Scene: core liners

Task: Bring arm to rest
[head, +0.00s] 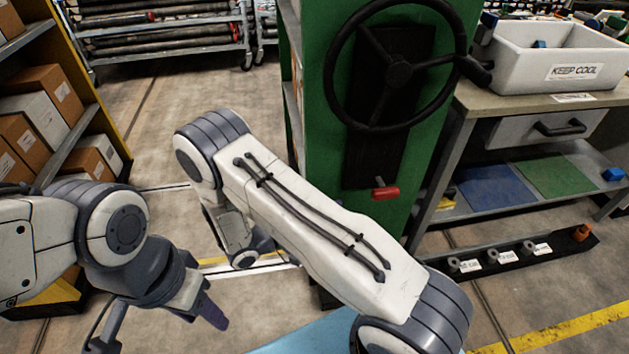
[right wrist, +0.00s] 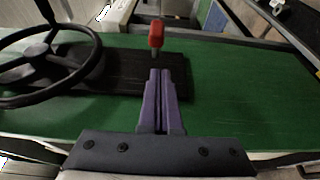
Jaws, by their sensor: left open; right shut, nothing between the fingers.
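My right gripper (right wrist: 161,75) shows in the right wrist view with its two purple fingers together and nothing between them. Its tips point toward a red-handled lever (right wrist: 156,34) on the green cabinet (right wrist: 235,95), apart from the handle in the picture. In the head view my right arm crosses the middle, bent in front of the cabinet, and its fingers are not visible there. My left gripper (head: 213,312) is low at the left of the head view, open, with a purple finger pointing down; it holds nothing that I can see.
The cabinet carries a black handwheel (head: 330,65) above the red lever handle (head: 385,192). A workbench (head: 470,100) with a white "KEEP COOL" bin (head: 510,72) stands at right. A shelf with cardboard boxes (head: 45,90) stands at left. Open floor (head: 150,120) lies between shelf and cabinet.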

